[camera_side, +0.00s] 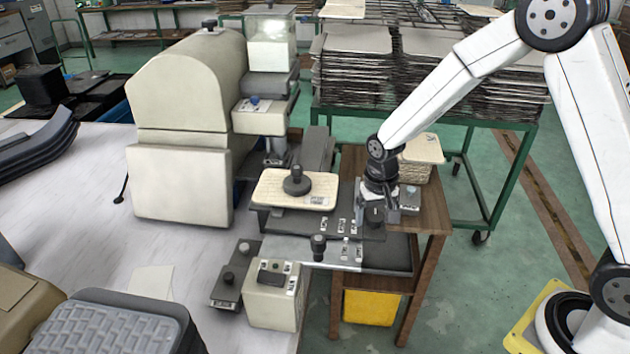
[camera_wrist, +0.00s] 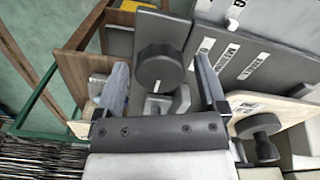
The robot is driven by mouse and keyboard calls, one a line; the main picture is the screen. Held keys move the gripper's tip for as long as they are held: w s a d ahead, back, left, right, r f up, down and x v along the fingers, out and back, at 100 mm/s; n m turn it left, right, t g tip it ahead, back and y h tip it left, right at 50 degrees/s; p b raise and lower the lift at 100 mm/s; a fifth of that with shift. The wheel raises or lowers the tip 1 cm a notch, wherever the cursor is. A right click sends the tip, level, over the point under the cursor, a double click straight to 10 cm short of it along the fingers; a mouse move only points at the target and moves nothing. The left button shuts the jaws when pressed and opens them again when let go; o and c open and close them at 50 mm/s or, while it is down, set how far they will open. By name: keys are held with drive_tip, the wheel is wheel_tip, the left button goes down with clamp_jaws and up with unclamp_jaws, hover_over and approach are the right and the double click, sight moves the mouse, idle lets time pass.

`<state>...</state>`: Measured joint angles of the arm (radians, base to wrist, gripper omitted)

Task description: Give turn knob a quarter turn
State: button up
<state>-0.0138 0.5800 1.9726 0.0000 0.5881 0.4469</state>
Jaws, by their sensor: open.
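A dark round knob (camera_wrist: 160,68) on a dark grey panel (camera_wrist: 188,25) shows between my gripper's fingers in the wrist view, with a gap on each side. My gripper (camera_side: 378,212) is open and points down over the right end of the panels in the side view; its fingers (camera_wrist: 161,64) also show in the wrist view. In the side view the knob under it (camera_side: 374,215) is partly hidden by the gripper. A second dark knob (camera_side: 297,183) stands on a cream panel (camera_side: 268,187) to the left; it also shows at the lower right of the wrist view (camera_wrist: 260,128). I cannot tell from labels which is the turn knob.
Another dark knob (camera_side: 318,245) stands on the lower grey panel in front. A cream box (camera_side: 273,305) and a small grey box (camera_side: 232,280) stand front left. A large cream machine (camera_side: 190,110) stands behind left. A wooden stand (camera_side: 433,215) is at the right.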

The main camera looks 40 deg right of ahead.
sight(380, 218)
drive_tip(key=shift+r, duration=3.1)
drive_tip(key=shift+s+r, duration=0.15)
drive_tip(key=shift+s, duration=0.45)
drive_tip(key=s+n+t, duration=0.2)
drive_tip(key=s+n, duration=0.3)
drive_tip(key=s, duration=0.7)
drive_tip(key=shift+d+r+t, duration=0.25)
drive_tip(key=shift+d+t, duration=0.05)
